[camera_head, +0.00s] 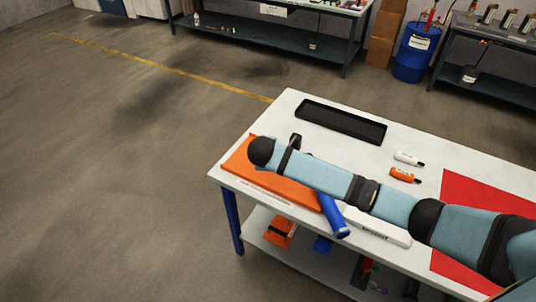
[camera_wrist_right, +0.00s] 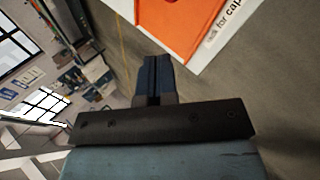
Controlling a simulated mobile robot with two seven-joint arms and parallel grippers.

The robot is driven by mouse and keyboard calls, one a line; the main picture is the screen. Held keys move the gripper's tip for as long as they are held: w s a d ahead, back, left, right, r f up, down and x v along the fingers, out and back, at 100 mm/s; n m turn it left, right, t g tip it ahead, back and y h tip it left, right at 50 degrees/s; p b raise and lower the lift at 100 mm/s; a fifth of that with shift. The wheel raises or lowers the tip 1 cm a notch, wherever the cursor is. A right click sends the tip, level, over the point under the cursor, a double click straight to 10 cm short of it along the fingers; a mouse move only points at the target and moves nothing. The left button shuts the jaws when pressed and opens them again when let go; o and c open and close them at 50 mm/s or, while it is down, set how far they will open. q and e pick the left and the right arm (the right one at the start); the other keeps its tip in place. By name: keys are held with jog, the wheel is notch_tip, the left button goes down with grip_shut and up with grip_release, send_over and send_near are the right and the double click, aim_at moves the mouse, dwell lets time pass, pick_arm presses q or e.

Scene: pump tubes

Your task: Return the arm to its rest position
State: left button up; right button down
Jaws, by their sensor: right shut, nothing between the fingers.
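My right arm comes in from the right in the head view and reaches across the white table (camera_head: 285,108). Its dark round end joint is over the orange mat (camera_head: 300,194) at the table's left end. I cannot make out the fingers there. In the right wrist view my right gripper (camera_wrist_right: 157,62) is shut, with nothing held between its dark blue fingers. The orange mat (camera_wrist_right: 178,22) and the white table edge lie above and right of the fingertips, apart from them. My left gripper does not show.
A black tray (camera_head: 342,121) lies at the table's back. A white bottle (camera_head: 406,158) and an orange bottle (camera_head: 402,175) lie beside a red area (camera_head: 465,195). A blue tube-like piece (camera_head: 333,214) is by the front edge. Open floor is left.

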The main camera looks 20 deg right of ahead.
dwell(0.3)
jog(key=s+a+f+m+y, duration=0.25)
jog(key=s+a+f, duration=0.2)
jog(key=s, duration=0.35)
jog(key=s+a+f+m+y, duration=0.1)
jog(key=s+a+f+y, duration=0.25)
jog(key=s+f, duration=0.4)
jog(key=s+d+m+t, duration=0.1)
jog(key=s+d+m, duration=0.2)
jog(key=s, duration=0.5)
jog(key=s+d+m+t, duration=0.2)
jog(key=s+d+m, duration=0.1)
jog(key=s, duration=0.6)
jog(key=shift+d+t+y, duration=0.3)
jog(key=shift+d+y, duration=0.1)
jog(key=shift+s+m, duration=0.1)
jog(key=shift+m, duration=0.15)
